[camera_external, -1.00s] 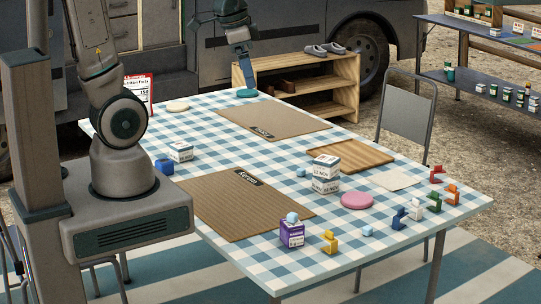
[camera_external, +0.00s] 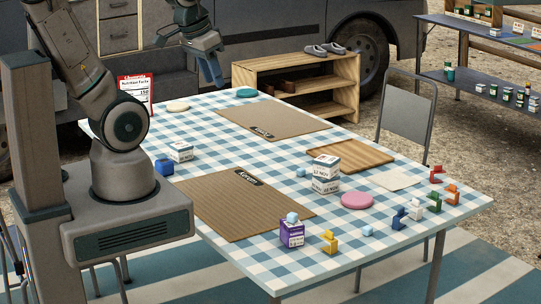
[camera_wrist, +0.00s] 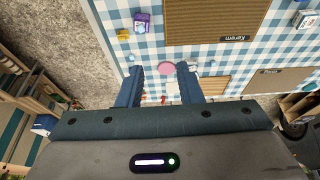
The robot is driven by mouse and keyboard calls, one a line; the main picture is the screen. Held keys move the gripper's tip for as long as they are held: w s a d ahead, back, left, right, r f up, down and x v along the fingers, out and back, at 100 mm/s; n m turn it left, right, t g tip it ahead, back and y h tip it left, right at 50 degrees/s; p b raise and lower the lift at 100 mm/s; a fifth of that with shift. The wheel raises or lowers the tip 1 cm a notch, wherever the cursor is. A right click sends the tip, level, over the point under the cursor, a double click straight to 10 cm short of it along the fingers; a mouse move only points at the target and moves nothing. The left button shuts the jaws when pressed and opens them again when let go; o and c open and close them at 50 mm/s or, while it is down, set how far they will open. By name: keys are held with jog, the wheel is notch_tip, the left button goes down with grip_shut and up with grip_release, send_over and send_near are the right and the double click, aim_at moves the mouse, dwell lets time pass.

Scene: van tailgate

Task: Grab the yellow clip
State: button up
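The yellow clip (camera_external: 329,242) stands upright near the front edge of the checked table, just right of a purple box (camera_external: 291,234). In the wrist view the yellow clip (camera_wrist: 123,35) shows small at the upper left, beside the purple box (camera_wrist: 142,22). My gripper (camera_external: 213,72) is raised above the far left part of the table, well away from the clip. In the wrist view its two fingers (camera_wrist: 160,69) are apart, with nothing held between them.
Blue (camera_external: 399,219), white, green, orange and red clips line the right edge. A pink disc (camera_external: 357,201), stacked white boxes (camera_external: 326,171) and a wooden tray (camera_external: 375,155) stand on the table. Two brown mats (camera_external: 215,205) lie flat. A grey chair (camera_external: 405,105) stands behind.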

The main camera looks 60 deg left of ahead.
jog(key=m+g+b, duration=0.4)
jog(key=m+b, duration=1.4)
jog(key=b, duration=0.4)
send_over(331, 232)
notch_tip(331, 232, down, 27)
jog(key=f, duration=0.5)
jog(key=f+b, duration=0.1)
jog(key=f, duration=0.2)
jog(key=shift+s+f, duration=0.3)
jog(key=shift+s, duration=0.05)
jog(key=shift+w+f+b, duration=0.15)
jog(key=shift+w+f, duration=0.05)
jog(key=shift+f, duration=1.15)
jog(key=shift+w+f+b, duration=0.15)
jog(key=shift+f, duration=1.15)
grip_shut()
